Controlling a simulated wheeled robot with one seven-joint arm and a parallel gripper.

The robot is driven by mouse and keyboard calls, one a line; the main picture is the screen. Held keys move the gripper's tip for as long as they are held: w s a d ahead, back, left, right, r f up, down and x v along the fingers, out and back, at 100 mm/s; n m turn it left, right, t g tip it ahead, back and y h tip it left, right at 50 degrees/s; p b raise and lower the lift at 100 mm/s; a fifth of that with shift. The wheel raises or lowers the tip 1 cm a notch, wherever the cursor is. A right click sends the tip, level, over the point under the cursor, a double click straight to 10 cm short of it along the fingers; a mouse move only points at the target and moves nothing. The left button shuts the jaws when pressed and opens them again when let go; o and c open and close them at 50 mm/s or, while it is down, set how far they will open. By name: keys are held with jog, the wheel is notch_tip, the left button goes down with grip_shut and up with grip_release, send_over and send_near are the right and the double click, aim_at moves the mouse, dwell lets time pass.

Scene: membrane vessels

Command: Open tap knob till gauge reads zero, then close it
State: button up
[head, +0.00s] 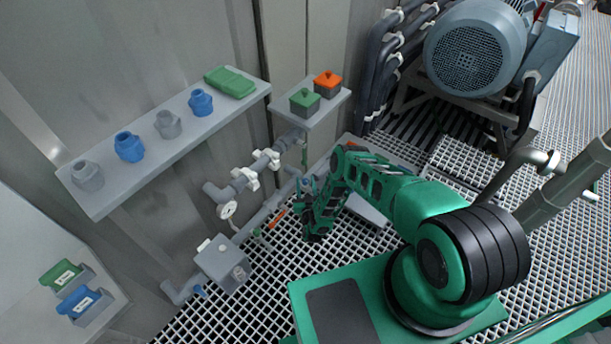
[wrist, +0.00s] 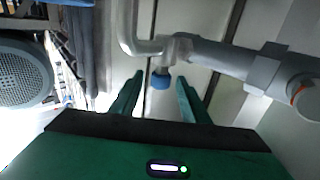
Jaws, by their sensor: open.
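A blue tap knob (wrist: 160,81) hangs under a grey pipe (wrist: 218,58) in the wrist view. My gripper (wrist: 160,76) is open, with one green finger on each side of the knob and visible gaps between. I cannot tell how deep the knob sits between the fingers. In the head view my gripper (head: 308,188) is low by the wall piping, and the knob there is small and partly hidden. A round white-faced gauge (head: 228,210) sits on the pipe at the left; its needle is too small to read.
A wall shelf (head: 175,140) holds blue and grey fittings. A smaller shelf (head: 327,107) holds a green-topped and an orange-topped block. White-handled valves (head: 250,180) and a grey box (head: 222,262) are near the gauge. A motor (head: 475,48) stands at the back right. The floor is grating.

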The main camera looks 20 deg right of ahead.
aim_at(304, 174)
jog(key=shift+w+d, duration=0.25)
jog(key=shift+w, duration=0.95)
jog(key=shift+w+d, duration=0.2)
jog(key=shift+w, duration=1)
jog(key=c, duration=1.1)
